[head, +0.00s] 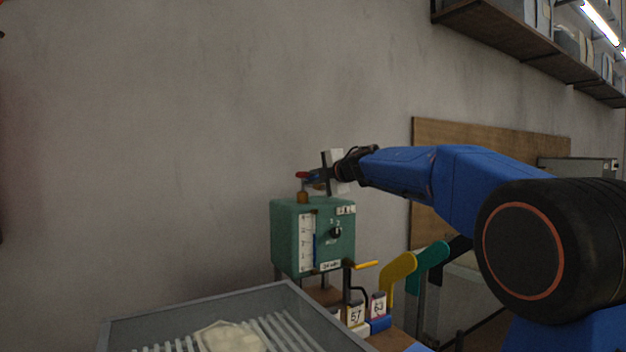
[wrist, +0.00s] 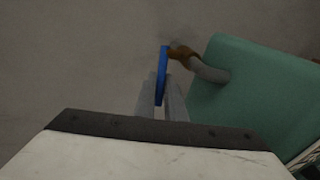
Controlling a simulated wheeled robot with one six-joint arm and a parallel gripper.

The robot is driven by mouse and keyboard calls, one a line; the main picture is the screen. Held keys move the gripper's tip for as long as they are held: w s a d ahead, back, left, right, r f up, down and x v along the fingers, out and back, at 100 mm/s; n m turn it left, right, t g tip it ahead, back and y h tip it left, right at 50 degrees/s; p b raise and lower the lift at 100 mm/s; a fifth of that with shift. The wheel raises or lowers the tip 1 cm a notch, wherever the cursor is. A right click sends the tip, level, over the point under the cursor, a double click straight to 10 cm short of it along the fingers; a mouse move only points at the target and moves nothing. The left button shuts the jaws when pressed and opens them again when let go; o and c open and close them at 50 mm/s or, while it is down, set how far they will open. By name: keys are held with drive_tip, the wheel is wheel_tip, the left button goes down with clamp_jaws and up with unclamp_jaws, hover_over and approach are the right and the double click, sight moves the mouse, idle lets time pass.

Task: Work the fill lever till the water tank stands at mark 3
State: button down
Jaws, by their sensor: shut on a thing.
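The water tank is a green box (head: 285,235) on a stand against the wall. Its white gauge strip (head: 306,245) has a blue column (head: 315,250) that fills its lower part; the marks are too small to read surely. A brass fitting (head: 302,197) and pipe rise from its top. My gripper (head: 318,184) is above the tank, shut on a blue lever (wrist: 163,75), which stands between the two fingers in the wrist view. The lever meets the brass fitting (wrist: 181,52). A small red piece (head: 302,175) shows just left of the gripper.
A grey ribbed tray (head: 130,327) with a pale lump (head: 228,337) lies in front. A shelf (head: 520,40) hangs at upper right. The wall area left is clear.

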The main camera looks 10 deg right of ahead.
drive_tip(key=shift+w+a+f+m+t+h, duration=0.2)
drive_tip(key=shift+m+t+h, duration=0.1)
drive_tip(key=shift+m+h, duration=0.35)
drive_tip(key=shift+r, duration=0.1)
drive_tip(key=c, duration=1.8)
unclamp_jaws()
drive_tip(key=shift+d, duration=0.1)
drive_tip(key=shift+s+r, duration=0.1)
drive_tip(key=shift+s, duration=0.05)
drive_tip(key=v, duration=1.7)
drive_tip(key=shift+s, duration=0.1)
